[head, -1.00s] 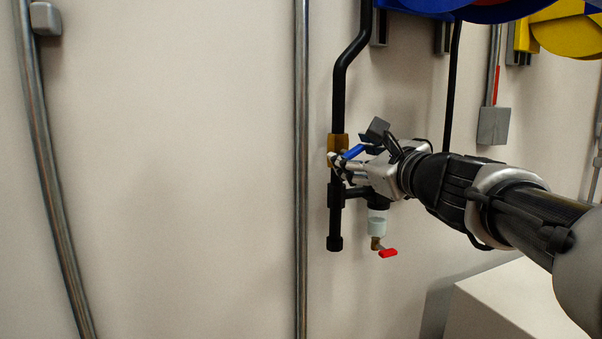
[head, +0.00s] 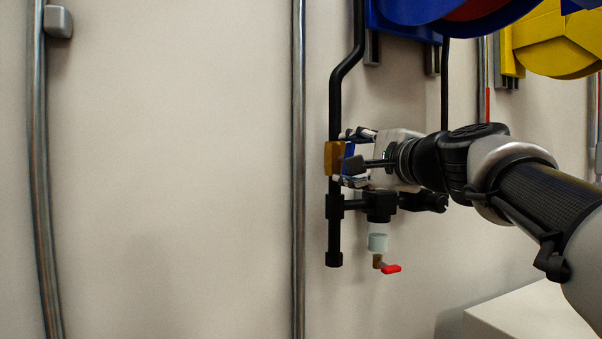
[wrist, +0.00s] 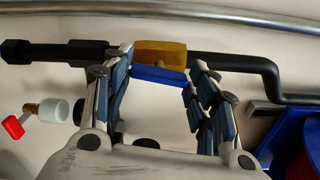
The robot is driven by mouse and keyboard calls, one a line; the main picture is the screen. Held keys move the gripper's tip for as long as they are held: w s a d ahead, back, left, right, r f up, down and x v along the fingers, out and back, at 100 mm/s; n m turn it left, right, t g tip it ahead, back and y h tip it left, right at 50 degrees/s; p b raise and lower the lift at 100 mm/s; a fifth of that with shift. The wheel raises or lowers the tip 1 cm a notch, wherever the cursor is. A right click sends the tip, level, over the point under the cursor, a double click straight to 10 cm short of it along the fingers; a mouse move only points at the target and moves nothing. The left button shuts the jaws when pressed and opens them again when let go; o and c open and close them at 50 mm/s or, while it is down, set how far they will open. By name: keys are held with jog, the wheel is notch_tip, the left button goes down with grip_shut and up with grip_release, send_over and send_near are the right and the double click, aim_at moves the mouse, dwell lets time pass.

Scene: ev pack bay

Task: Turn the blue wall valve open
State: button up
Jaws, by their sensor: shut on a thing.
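The blue valve handle (head: 349,153) sits on a brass valve body (head: 333,158) in the black vertical pipe in the head view. The handle now lies roughly along the pipe. My gripper (head: 352,159) reaches in from the right, one finger above the handle and one below. In the wrist view the blue handle (wrist: 158,76) spans between the two fingers of my gripper (wrist: 159,72), which is shut on its ends. The brass body (wrist: 160,50) shows just behind it. Part of the handle is hidden by my gripper in the head view.
Below the valve, a side branch carries a pale cup (head: 378,242) and a small red lever (head: 391,268). A metal conduit (head: 298,200) runs vertically to the left. Blue and yellow reels (head: 552,40) hang at upper right. A white box (head: 535,315) stands at lower right.

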jog(key=shift+n+b, duration=0.6)
jog(key=shift+n, duration=0.3)
jog(key=shift+f, duration=0.1)
jog(key=o, duration=1.1)
jog(key=shift+c, duration=0.2)
jog(key=shift+s, duration=0.15)
jog(key=v, duration=0.7)
jog(key=shift+s, duration=0.15)
